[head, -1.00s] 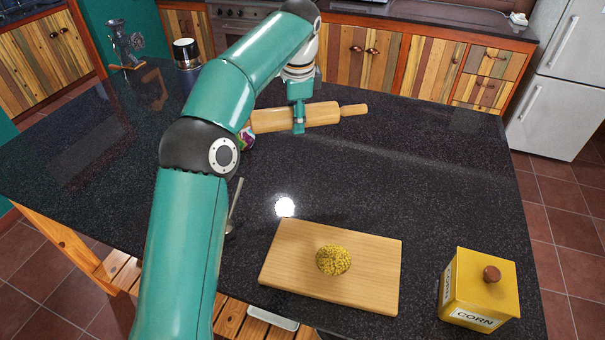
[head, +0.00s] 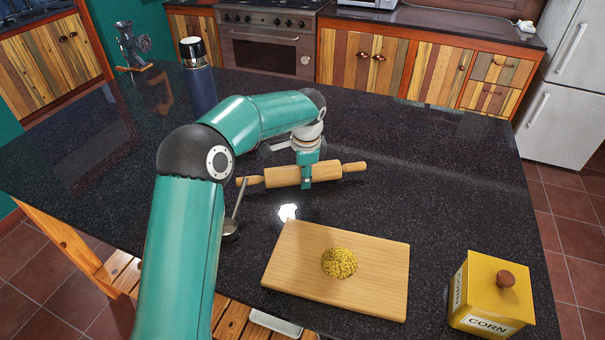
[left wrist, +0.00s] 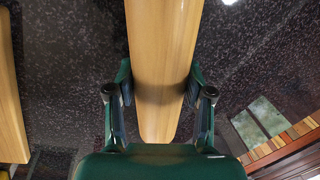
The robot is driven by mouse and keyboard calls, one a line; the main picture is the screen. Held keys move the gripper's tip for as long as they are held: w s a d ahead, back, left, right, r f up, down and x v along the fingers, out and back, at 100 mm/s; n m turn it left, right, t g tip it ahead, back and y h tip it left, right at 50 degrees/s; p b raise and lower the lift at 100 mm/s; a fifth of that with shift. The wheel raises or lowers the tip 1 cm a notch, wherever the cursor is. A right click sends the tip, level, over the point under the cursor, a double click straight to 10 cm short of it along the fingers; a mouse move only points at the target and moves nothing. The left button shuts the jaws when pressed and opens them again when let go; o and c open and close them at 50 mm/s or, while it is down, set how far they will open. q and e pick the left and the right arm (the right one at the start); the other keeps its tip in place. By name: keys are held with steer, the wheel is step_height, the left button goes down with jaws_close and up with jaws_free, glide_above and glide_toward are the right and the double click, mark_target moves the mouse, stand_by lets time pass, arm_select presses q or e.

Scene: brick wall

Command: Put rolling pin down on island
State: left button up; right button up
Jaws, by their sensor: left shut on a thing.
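A wooden rolling pin (head: 283,177) lies level across my left gripper (head: 307,183), which is shut on the barrel near its right half. In the left wrist view the pin (left wrist: 163,60) runs between the two fingers (left wrist: 160,95), one against each side. The pin is low over the dark speckled island (head: 430,190), just behind the cutting board. I cannot tell whether it touches the island top. My right gripper is not in view.
A cutting board (head: 380,285) with a yellow mound (head: 339,263) lies in front. A yellow corn box (head: 490,295) stands at right. A metal ladle (head: 231,228) is left of the board. A dark flask (head: 199,85) and a grinder (head: 130,45) stand behind.

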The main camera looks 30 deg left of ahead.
arm_select(q)
steer(key=shift+f, duration=0.45)
steer(key=o, duration=1.2)
steer(key=shift+c, duration=0.2)
step_height(320, 180, up, 12)
steer(key=s+d, duration=0.1)
steer(key=shift+s+d, duration=0.35)
